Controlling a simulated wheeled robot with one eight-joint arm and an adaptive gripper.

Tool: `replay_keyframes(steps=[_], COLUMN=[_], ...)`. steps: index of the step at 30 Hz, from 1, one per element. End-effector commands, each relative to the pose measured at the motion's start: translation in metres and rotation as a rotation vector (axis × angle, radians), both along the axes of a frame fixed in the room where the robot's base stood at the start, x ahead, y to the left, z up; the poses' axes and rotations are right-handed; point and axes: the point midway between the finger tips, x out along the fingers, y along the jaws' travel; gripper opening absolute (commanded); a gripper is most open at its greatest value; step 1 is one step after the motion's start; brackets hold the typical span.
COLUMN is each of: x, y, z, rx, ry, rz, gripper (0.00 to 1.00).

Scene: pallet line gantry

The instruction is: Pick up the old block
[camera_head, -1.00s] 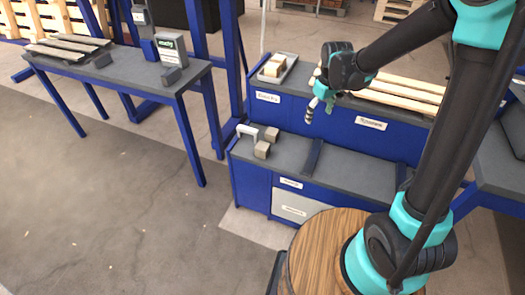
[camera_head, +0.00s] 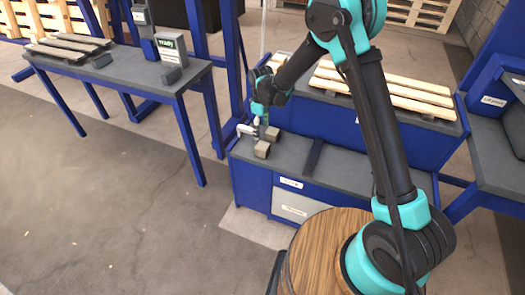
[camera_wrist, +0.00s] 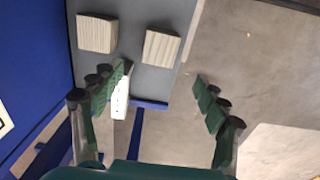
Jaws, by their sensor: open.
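Two small grey-brown blocks lie apart on the grey lower deck of the blue bench: a front block (camera_head: 262,149) and a back block (camera_head: 271,134). I cannot tell which is the old one. In the wrist view one block (camera_wrist: 97,33) is at the upper left and the other (camera_wrist: 161,47) near the top middle. My gripper (camera_head: 257,124) is above the deck, close by the blocks. In the wrist view its fingers (camera_wrist: 160,82) are spread with nothing between the tips; both blocks lie beyond them.
A white bracket (camera_head: 245,129) stands at the deck's left end, close to one finger in the wrist view (camera_wrist: 121,95). A dark bar (camera_head: 313,155) crosses the deck. Wooden slats (camera_head: 390,90) lie on the upper level. A side table (camera_head: 120,70) stands at left, with open floor between.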

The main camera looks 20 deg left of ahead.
Motion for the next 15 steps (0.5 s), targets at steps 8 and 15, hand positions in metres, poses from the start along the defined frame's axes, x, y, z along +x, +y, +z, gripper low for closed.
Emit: replay_keyframes(steps=[8, 15], x=[0.0, 0.0], y=[0.0, -0.001], z=[-0.048, -0.06], rx=[0.0, 0.0], ry=[0.0, 0.0], rz=[-0.001, -0.001], gripper=[0.74, 0.74])
